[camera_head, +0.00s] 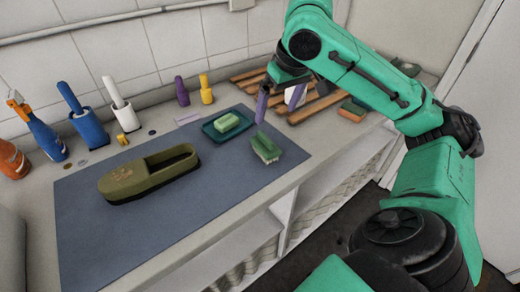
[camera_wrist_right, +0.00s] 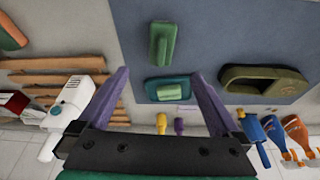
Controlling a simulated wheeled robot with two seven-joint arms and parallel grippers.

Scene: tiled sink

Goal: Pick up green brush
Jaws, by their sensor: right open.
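The green brush (camera_head: 265,148) lies on the blue-grey mat (camera_head: 215,195), near its right edge, with its handle pointing up. In the right wrist view the brush (camera_wrist_right: 162,45) is at the upper middle, beyond the fingertips. My right gripper (camera_head: 280,100) has its purple fingers spread apart, with nothing between them. It hangs above the counter, behind and slightly right of the brush, apart from it. In the right wrist view the open fingers (camera_wrist_right: 160,78) frame the space below the brush. My left gripper is not in view.
A teal soap dish (camera_head: 207,131) with green soap (camera_head: 227,123) is close behind the brush. An olive shoe (camera_head: 150,174) lies left on the mat. A wooden rack (camera_head: 310,108) and a green-orange sponge (camera_head: 352,112) are right. Bottles stand along the wall. The mat's front is clear.

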